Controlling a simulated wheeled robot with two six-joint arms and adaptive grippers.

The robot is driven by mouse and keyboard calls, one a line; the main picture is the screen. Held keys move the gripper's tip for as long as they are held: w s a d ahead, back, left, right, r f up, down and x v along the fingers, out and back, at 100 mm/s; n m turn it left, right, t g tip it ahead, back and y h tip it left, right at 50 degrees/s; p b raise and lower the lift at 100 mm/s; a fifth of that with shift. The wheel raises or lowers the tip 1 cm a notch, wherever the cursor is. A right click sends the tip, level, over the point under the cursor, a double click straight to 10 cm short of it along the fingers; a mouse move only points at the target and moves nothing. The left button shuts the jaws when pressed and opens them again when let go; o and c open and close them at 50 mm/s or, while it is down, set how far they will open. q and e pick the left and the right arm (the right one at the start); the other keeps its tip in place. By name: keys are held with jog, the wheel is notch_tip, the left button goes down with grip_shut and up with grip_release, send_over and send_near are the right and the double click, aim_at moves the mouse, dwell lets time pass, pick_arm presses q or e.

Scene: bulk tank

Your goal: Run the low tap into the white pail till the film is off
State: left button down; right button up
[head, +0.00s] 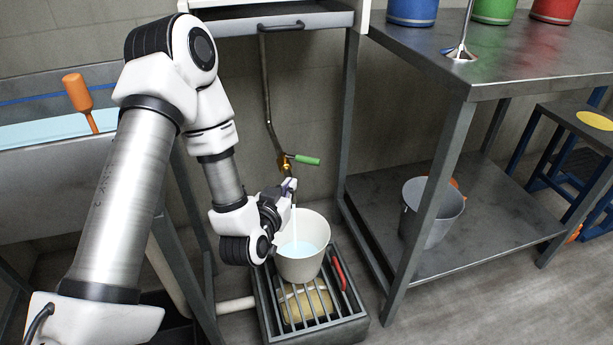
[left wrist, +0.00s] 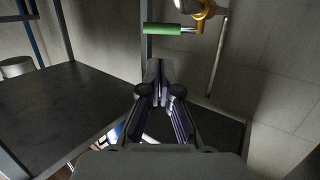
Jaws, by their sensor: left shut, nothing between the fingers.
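The white pail (head: 284,268) stands upright on a floor grate and holds pale blue liquid. The low tap (head: 284,163) is a brass valve on a thin pipe, with a green handle (head: 307,160) sticking out to the right. A thin pale streak like running water drops into the pail. My left gripper (head: 289,187) is shut and empty, just below the tap and above the pail's back rim. In the left wrist view its closed fingers (left wrist: 159,72) are apart from the green handle (left wrist: 161,29). I cannot make out a film. My right gripper is out of view.
The grate (head: 345,308) has a red handle (head: 339,273) beside the pail. A steel table (head: 520,65) at right carries blue, green and red buckets; a grey pail (head: 434,215) stands on its lower shelf. An orange-handled tool (head: 77,93) leans in the trough at left.

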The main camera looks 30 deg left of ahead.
aim_at(312, 160)
pick_arm(q)
jog(key=b+x, duration=0.1)
jog(key=x, duration=0.2)
jog(key=b+x, duration=0.2)
jog(key=x, duration=0.2)
jog(key=b+x, duration=0.1)
jog(key=x, duration=0.2)
jog(key=shift+w+f, duration=0.15)
jog(key=shift+f, duration=0.15)
jog(key=shift+w+a, duration=0.15)
jog(key=shift+w, duration=0.3)
jog(key=shift+r, duration=0.15)
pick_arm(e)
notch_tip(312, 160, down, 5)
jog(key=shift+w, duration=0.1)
